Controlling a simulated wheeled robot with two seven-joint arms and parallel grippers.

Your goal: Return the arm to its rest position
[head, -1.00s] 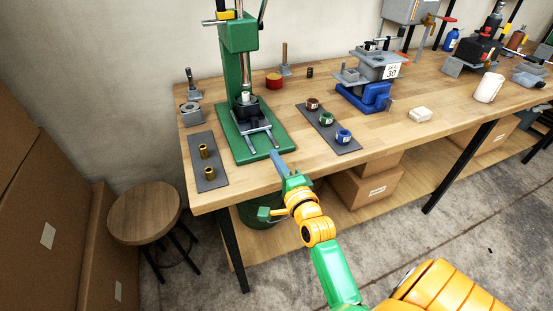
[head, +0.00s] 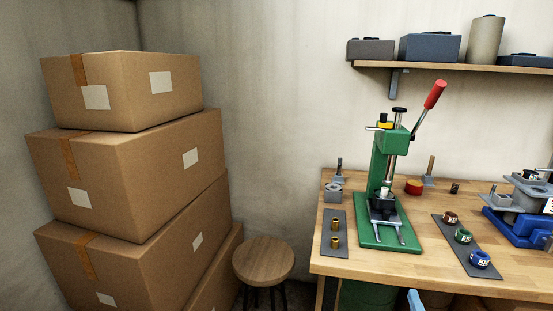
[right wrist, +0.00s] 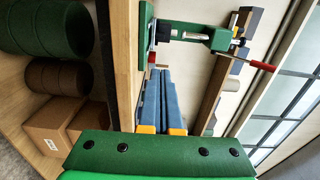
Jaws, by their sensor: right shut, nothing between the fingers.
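My right gripper (head: 415,300) shows only as a blue tip at the bottom edge of the head view, in front of the bench's front edge. In the right wrist view its two blue fingers (right wrist: 160,74) lie side by side, shut and empty. The green press (head: 385,175) with a red-tipped lever stands on the wooden bench (head: 430,265). It also shows beyond the fingers in the right wrist view (right wrist: 190,32). The rest of my right arm is out of the head view. My left gripper is not in view.
Stacked cardboard boxes (head: 130,170) stand at left, with a round stool (head: 263,259) beside the bench. A grey mat (head: 334,232) holds brass bushings; another mat (head: 484,262) holds labelled rings. A shelf (head: 460,67) hangs above. Boxes (right wrist: 60,120) sit under the bench.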

